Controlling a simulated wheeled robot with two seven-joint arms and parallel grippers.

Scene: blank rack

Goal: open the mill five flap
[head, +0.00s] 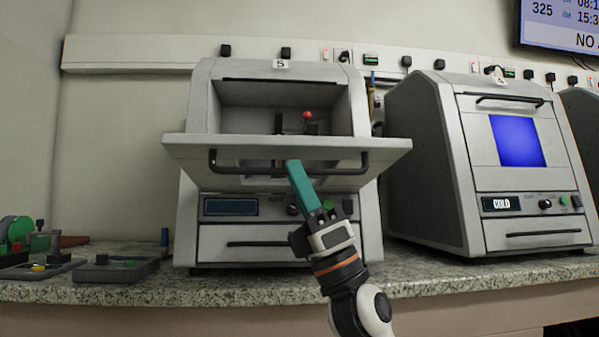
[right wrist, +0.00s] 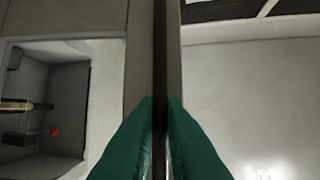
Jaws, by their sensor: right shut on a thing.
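Mill five (head: 202,105), a light grey cabinet marked with a 5, stands on the counter left of centre. Its flap (head: 385,148) is hinged down and sticks out towards me, so the chamber (head: 260,98) behind it is open. A dark bar handle (head: 235,170) runs along the flap's front. My right gripper (head: 295,165), with green fingers, is at the middle of this handle. In the right wrist view the fingers (right wrist: 160,105) are closed on the dark bar (right wrist: 160,50). My left gripper is not in view.
A red knob (head: 307,115) shows inside the chamber. Another closed mill (head: 425,150) with a blue window stands to the right. Dark trays (head: 115,270) and small tools lie on the counter at left. A wall screen (head: 560,25) hangs top right.

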